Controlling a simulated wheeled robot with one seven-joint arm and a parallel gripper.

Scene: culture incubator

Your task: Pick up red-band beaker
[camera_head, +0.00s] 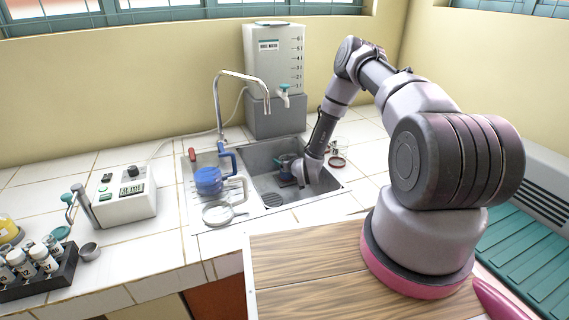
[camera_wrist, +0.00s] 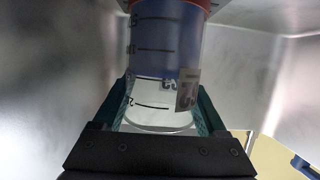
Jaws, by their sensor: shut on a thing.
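The red-band beaker (camera_wrist: 160,52) fills the middle of the wrist view. It is clear, with dark graduation lines, a small label, a bluish upper part and a red-orange band at the top edge. My gripper (camera_wrist: 164,108) has its teal fingers on both sides of the beaker, shut on it. In the head view, my gripper (camera_head: 291,178) is down inside the sink, partly hidden by my wrist. A small bluish vessel (camera_head: 285,160) shows beside it there. I cannot tell how far the beaker is from the sink floor.
The metal sink (camera_head: 262,159) surrounds my gripper with its walls. A faucet (camera_head: 243,75) and a water tank (camera_head: 275,60) stand behind it. A small red-rimmed item (camera_head: 337,162) is at the sink's right.

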